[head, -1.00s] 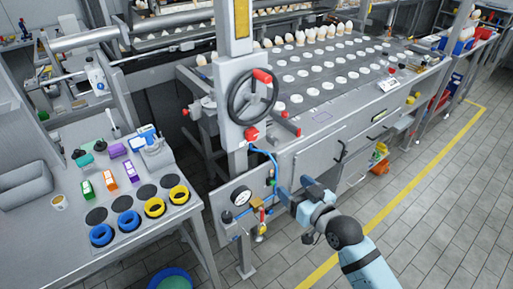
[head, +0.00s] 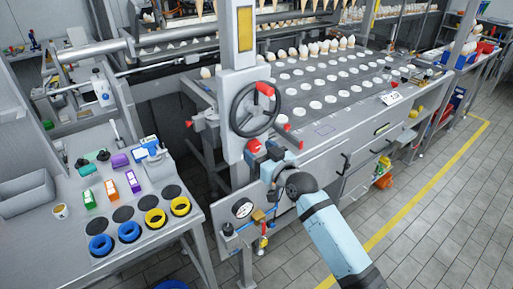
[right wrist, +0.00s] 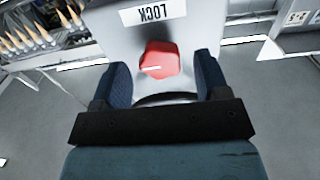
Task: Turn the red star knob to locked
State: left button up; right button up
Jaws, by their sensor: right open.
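The red star knob (right wrist: 160,60) is in the right wrist view, on a grey panel below a plate reading LOCK, which appears upside down. A short white mark shows on its face, pointing roughly sideways. In the head view the knob (head: 255,147) is at the foot of the grey column, below the handwheel. My right gripper (right wrist: 160,75) is open, one finger on each side of the knob, with gaps showing on both sides. In the head view my right gripper (head: 268,160) is at the knob, its fingers partly hidden. My left gripper is not in view.
The black handwheel (head: 254,109) with a red handle is just above the knob. A panel with a gauge (head: 242,208) and valves is below. A table (head: 165,238) with blue and yellow rings stands at the left.

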jog(key=shift+x, duration=0.9)
jog(key=shift+c, duration=0.4)
jog(key=c, duration=0.8)
